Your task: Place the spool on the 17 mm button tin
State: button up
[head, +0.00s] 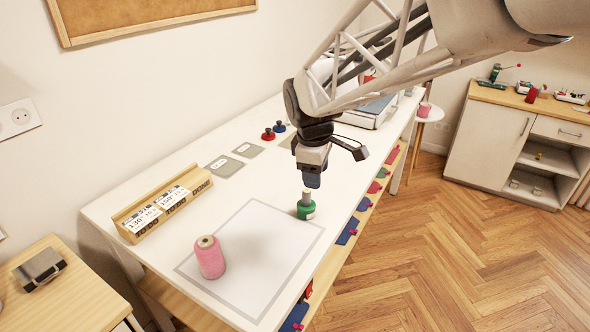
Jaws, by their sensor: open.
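A pink thread spool (210,258) stands upright on the left part of a white, grey-bordered sheet (250,284) on the table. A small green, round object with a pale label and grey top (306,208) stands near the sheet's right corner; I cannot tell what it is. My gripper (309,187) points down directly over this green object, open, its fingertips close to the object's top; contact is unclear. Flat grey pieces with small white labels (225,166) (247,149) lie farther back. Their print is unreadable, so I cannot tell which thing is the 17 mm button tin.
A wooden holder with cards (163,205) stands along the wall side at left. Red (268,134) and blue (279,127) knobbed pieces stand at the back. A pale device (369,113) is at the far end. The sheet's middle is clear.

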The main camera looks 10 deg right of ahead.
jog(key=s+a+m+t+y, duration=0.1)
jog(key=s+m, duration=1)
jog(key=s, duration=1)
jog(key=shift+r+t, duration=0.4)
jog(key=shift+r, duration=0.05)
